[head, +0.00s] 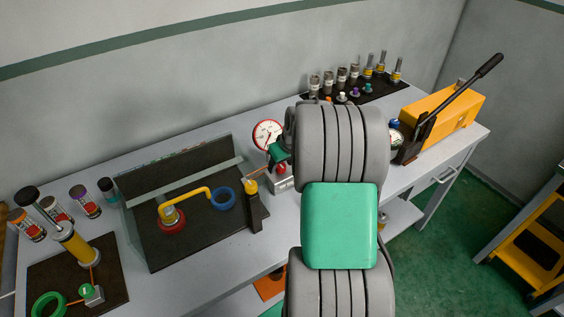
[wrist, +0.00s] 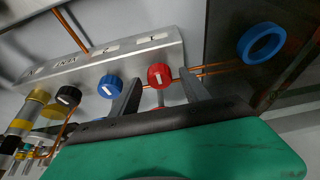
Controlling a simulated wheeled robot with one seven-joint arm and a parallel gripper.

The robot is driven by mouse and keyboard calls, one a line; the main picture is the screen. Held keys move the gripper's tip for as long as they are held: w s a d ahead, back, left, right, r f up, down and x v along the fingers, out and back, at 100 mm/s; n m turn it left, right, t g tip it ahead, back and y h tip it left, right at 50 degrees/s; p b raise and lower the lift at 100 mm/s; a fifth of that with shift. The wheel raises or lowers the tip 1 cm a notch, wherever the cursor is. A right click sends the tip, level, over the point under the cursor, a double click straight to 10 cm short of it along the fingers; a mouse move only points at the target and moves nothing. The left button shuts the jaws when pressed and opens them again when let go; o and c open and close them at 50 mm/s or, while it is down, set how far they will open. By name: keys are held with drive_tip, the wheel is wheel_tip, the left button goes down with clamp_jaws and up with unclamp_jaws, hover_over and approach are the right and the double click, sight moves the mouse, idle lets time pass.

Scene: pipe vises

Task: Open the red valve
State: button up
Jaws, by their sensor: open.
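The red valve (wrist: 159,76) is a round red knob with a pale mark on its face, at the right end of a grey metal block (wrist: 110,60) in the wrist view. My gripper (wrist: 160,84) is open, with one finger on each side of the red valve. The fingers look apart from the knob, but I cannot tell how far they reach along it.
A blue knob (wrist: 110,87) and a black knob (wrist: 68,96) sit left of the red valve. A larger blue ring wheel (wrist: 262,44) is to the right. Copper pipes run nearby. A dark panel (head: 190,240) and a yellow press (head: 455,107) stand on the bench.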

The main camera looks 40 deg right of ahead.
drive_tip(key=shift+c, duration=0.3)
clamp_jaws()
drive_tip(key=shift+n, duration=0.3)
drive_tip(key=n+b, duration=0.1)
drive_tip(key=n+y+b, duration=0.1)
drive_tip(key=n, duration=0.1)
drive_tip(key=shift+d+f, duration=0.15)
drive_tip(key=shift+d, duration=0.05)
drive_tip(key=n+g+y+b, duration=0.1)
drive_tip(key=n, duration=0.3)
drive_tip(key=shift+d+y, duration=0.1)
drive_tip(key=shift+y, duration=0.3)
drive_tip(key=n, duration=0.3)
drive_tip(key=n+g+y, duration=0.1)
drive_tip(key=shift+w+r+n, duration=0.2)
drive_tip(key=shift+r+n, duration=0.05)
drive_tip(key=shift+n, duration=0.05)
drive_tip(key=n+g+p, duration=0.1)
drive_tip(key=n+p, duration=0.1)
drive_tip(key=n, duration=0.2)
drive_tip(key=shift+g+y+p, duration=0.4)
drive_tip(key=shift+w+n, duration=0.1)
drive_tip(key=shift+n, duration=0.2)
